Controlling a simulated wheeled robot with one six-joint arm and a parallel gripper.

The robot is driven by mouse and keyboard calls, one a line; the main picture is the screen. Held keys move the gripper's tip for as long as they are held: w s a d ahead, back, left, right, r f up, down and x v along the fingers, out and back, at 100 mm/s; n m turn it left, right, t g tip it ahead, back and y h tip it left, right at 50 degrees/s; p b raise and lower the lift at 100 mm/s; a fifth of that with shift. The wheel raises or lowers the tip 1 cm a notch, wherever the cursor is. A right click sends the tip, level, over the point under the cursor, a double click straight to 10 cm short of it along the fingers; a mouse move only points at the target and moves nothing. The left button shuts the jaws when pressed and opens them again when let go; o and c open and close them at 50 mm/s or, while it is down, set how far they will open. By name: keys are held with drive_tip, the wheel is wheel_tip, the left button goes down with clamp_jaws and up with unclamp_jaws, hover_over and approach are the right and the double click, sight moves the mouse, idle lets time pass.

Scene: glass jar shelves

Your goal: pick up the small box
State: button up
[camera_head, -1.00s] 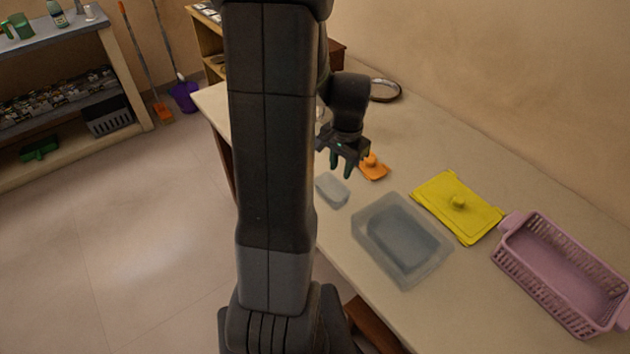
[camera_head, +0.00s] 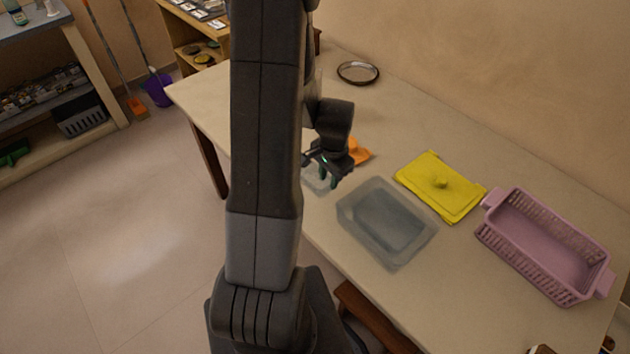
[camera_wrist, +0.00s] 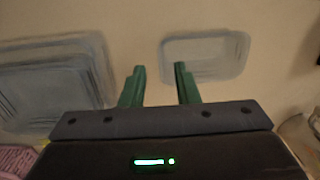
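The small box (camera_head: 318,182) is a pale, see-through container on the table. In the head view it is partly hidden by my gripper and arm. In the wrist view the small box (camera_wrist: 218,56) lies just beyond the fingertips, more to the right finger's side. My gripper (camera_head: 328,178) is over the near part of the table, above or beside the small box; the exact height is unclear. In the wrist view my gripper (camera_wrist: 158,70) has its two green fingers apart with nothing between them.
A larger grey-blue see-through box (camera_head: 388,222) stands to the right of the small box. An orange lid (camera_head: 359,151) lies behind my gripper. A round dish (camera_head: 358,72) lies at the back.

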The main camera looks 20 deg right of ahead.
sight(327, 188)
drive_tip(key=shift+w+a+f+p, duration=0.1)
drive_tip(key=shift+f+p, duration=0.15)
drive_tip(key=shift+f, duration=1.05)
drive_tip(key=shift+w+a+f+p, duration=0.1)
drive_tip(key=shift+f+p, duration=0.1)
drive_tip(key=shift+f, duration=1.1)
clamp_jaws()
